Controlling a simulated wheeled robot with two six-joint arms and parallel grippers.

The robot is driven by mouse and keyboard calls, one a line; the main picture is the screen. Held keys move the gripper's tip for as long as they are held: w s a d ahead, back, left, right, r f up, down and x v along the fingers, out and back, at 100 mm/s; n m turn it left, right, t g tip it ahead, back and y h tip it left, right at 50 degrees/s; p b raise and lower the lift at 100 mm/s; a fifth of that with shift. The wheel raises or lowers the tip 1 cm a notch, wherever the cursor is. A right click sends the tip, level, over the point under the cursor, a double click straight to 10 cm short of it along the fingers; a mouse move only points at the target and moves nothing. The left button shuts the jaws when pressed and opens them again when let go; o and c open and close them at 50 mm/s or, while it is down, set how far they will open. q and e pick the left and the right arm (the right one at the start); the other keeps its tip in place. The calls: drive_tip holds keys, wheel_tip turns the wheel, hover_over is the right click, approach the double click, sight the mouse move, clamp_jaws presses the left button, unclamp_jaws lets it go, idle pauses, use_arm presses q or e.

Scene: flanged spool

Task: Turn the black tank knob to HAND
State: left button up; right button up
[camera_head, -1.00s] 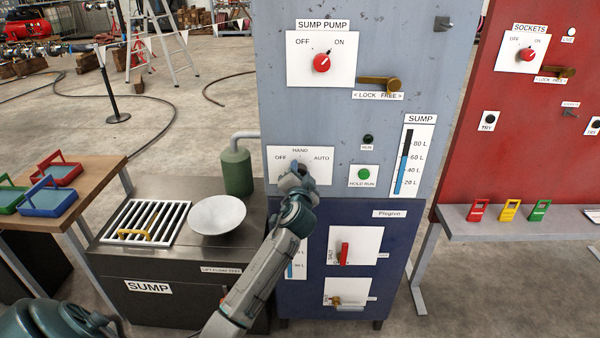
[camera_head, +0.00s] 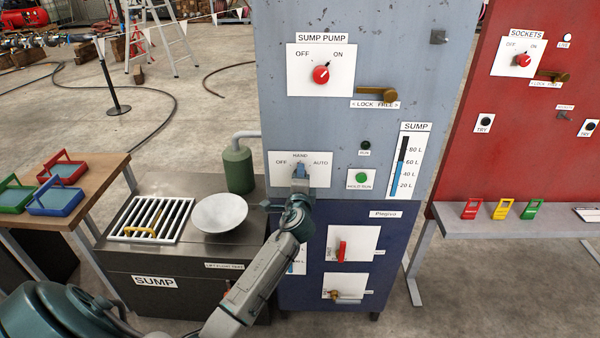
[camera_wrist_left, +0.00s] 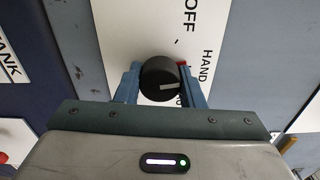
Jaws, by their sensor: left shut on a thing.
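The black tank knob (camera_wrist_left: 158,76) sits on a white plate (camera_wrist_left: 140,25) marked OFF, HAND and AUTO. In the left wrist view it is between the two blue fingers of my left gripper (camera_wrist_left: 160,82), which is shut on it. Its white mark points right in that view, roughly toward the HAND label (camera_wrist_left: 207,66). AUTO is partly hidden behind a finger. In the head view the plate (camera_head: 318,173) is on the blue-grey cabinet, and my left gripper (camera_head: 300,170) covers the knob. My right gripper is not in view.
Above the plate are a red SUMP PUMP knob (camera_head: 321,74) and a brass lock lever (camera_head: 377,94). A green HOLD RUN button (camera_head: 361,178) is to the right.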

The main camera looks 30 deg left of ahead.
use_arm(q)
drive_tip(key=shift+m+p, duration=0.5)
drive_tip(key=shift+m, duration=0.4)
drive_tip(key=shift+f, duration=0.1)
drive_tip(key=o, duration=1)
drive_tip(key=b+v, duration=0.2)
drive_tip(key=v, duration=0.8)
drive_tip(key=shift+s+d, duration=0.3)
drive_tip(key=shift+f, duration=0.1)
